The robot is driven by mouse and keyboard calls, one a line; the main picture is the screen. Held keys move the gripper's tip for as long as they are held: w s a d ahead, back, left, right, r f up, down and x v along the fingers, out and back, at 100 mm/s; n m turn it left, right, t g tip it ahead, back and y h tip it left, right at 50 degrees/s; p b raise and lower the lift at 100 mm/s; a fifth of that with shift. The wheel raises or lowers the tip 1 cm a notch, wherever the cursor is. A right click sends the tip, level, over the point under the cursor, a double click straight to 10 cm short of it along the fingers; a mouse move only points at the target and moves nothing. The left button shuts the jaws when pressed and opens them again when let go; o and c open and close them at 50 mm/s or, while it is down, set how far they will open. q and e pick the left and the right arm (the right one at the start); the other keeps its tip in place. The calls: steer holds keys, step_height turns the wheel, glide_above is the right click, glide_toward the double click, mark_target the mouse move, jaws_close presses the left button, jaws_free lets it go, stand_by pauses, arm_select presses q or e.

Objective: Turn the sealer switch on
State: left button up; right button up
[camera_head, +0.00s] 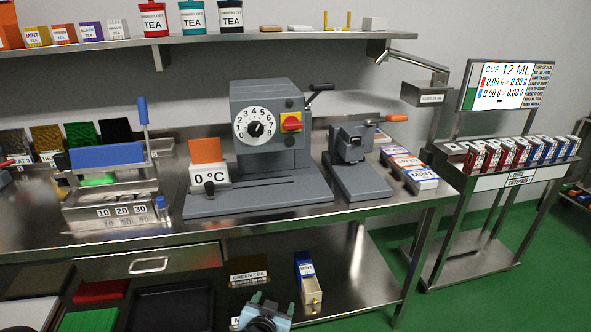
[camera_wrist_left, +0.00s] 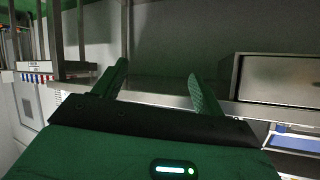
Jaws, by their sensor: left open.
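The sealer (camera_head: 272,160) is a grey machine on the steel bench, with a numbered white dial (camera_head: 240,131) on its front. A red switch on a yellow plate (camera_head: 291,122) sits to the right of the dial. My left gripper (camera_head: 266,303) is at the bottom of the head view, well below the switch and in front of the bench. In the left wrist view its two fingers (camera_wrist_left: 158,88) are apart with nothing between them. My right gripper is not in view.
A bench (camera_head: 400,219) edge and drawer (camera_head: 150,264) lie between my gripper and the sealer. A lever press (camera_head: 357,165) stands right of the sealer, and a blue-handled device (camera_head: 108,190) left. Boxes and trays fill the lower shelf. A wall shelf (camera_head: 200,38) hangs above.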

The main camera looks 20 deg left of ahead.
arm_select(q)
steer(key=w+r+n+t+y, duration=0.1)
steer(key=w+r+n+y, duration=0.1)
steer(key=w+r, duration=0.5)
steer(key=w+r+n+y+b, duration=0.1)
steer(key=w+r, duration=0.6)
steer(key=r, duration=1)
steer(key=w+a+r+n+t+y+b, duration=0.1)
steer(key=w+r+n+y, duration=0.2)
steer(key=w+r, duration=0.4)
step_height(320, 180, up, 5)
steer(key=shift+r+n+t+y, duration=0.1)
steer(key=shift+n+t+y, duration=0.2)
steer(key=shift+y, duration=0.4)
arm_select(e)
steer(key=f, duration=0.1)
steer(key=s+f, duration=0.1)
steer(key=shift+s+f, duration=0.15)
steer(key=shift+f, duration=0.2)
arm_select(q)
steer(key=shift+w, duration=0.2)
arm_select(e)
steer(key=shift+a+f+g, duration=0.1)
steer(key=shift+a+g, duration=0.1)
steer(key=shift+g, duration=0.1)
